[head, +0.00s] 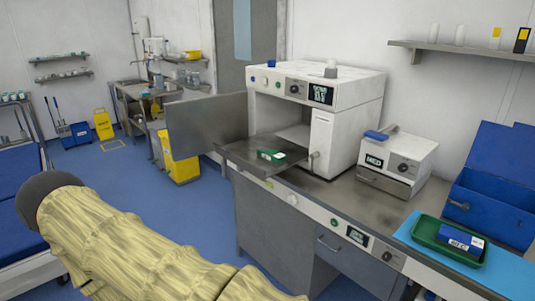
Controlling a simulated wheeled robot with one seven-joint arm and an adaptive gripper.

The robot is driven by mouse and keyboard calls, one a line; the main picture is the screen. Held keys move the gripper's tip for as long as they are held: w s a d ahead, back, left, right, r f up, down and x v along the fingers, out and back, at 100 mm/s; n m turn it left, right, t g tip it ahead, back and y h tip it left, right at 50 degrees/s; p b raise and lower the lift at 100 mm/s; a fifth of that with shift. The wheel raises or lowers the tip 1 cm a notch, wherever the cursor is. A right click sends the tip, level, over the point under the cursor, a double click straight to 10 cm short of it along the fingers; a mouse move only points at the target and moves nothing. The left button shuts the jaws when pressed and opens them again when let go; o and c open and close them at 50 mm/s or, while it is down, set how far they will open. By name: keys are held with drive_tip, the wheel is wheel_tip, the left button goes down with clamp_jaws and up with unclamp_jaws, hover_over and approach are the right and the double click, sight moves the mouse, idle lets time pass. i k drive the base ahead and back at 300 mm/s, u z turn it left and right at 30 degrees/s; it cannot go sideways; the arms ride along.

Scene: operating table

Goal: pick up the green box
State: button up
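The green box (271,155) is small, with a white side or label. It lies on a dark metal shelf (242,155) in front of the open chamber of a white machine (340,90). The machine's grey door (207,125) stands swung open to the left of the shelf. Nothing touches the box from above in this view. My gripper is not in view, so its distance from the box and its state do not show.
A white device with a blue item on top (398,160) stands right of the machine. Farther right are a green tray (424,232) holding a blue-and-white box (460,240) and an open blue case (490,200). The counter (375,205) between has some clear room.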

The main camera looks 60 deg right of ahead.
sight(273, 157)
drive_tip(key=z, duration=0.7)
drive_tip(key=i, duration=0.8)
drive_tip(key=z, duration=0.9)
